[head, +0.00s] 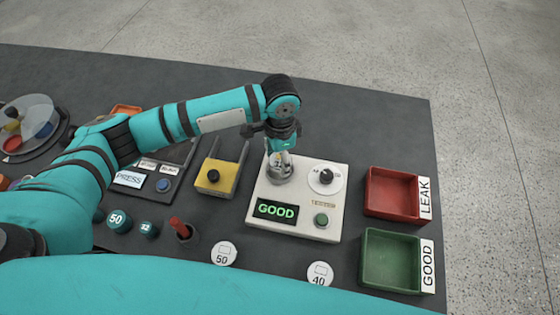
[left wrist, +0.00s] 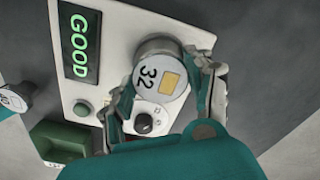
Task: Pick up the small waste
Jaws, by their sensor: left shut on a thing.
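The small waste (head: 280,175) is a round metal piece whose pale top is marked 32. It sits at the upper left of the white tester (head: 338,200), whose display reads GOOD. My left gripper (head: 279,160) comes down from above onto it. In the left wrist view the waste (left wrist: 163,72) lies between my two fingers, which are shut on its sides. I cannot tell whether it is clear of the tester. My right gripper is not in view.
A red LEAK tray (head: 393,212) and a green GOOD tray (head: 362,262) stand right of the tester, both empty. White discs marked 50 (head: 223,253) and 40 (head: 319,273) lie in front. A yellow block (head: 212,188) stands left of the tester. The table behind is clear.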

